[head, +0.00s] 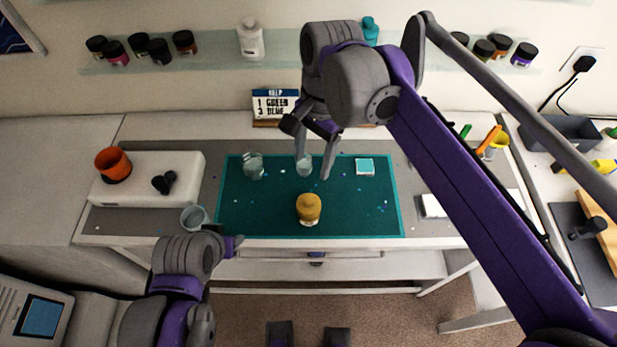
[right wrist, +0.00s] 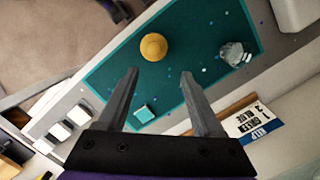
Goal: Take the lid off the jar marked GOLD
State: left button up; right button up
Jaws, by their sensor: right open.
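The jar with the gold-yellow lid (head: 309,203) stands upright on the teal mat, near its front edge. Its lid is on, and its label is too small to read. In the right wrist view the round gold lid (right wrist: 153,46) shows from above, beyond my fingertips. My right gripper (head: 314,162) is open and empty above the back of the mat, behind the jar and apart from it. Its two spread fingers also show in the right wrist view (right wrist: 159,76). My left gripper (head: 234,244) is low at the table's front left; its jaws cannot be made out.
Clear cups stand on the mat (head: 253,166) and beside it (head: 194,217). A white block (head: 145,190) bears an orange cup (head: 113,164). A sign (head: 276,106) stands behind the mat. Dark-lidded jars line the wall shelf.

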aim_at(309, 199)
jog(key=f, duration=0.1)
jog(key=s+f, duration=0.2)
jog(key=f, duration=0.1)
jog(key=shift+a, duration=0.15)
jog(key=shift+w+f, duration=0.2)
jog(key=shift+f, duration=0.4)
jog(key=f, duration=0.1)
jog(key=s+f, duration=0.1)
jog(key=f, duration=0.1)
jog(key=shift+a+f, duration=0.1)
jog(key=shift+f, duration=0.15)
jog(key=shift+a+f, duration=0.1)
jog(key=shift+f, duration=0.45)
grip_shut()
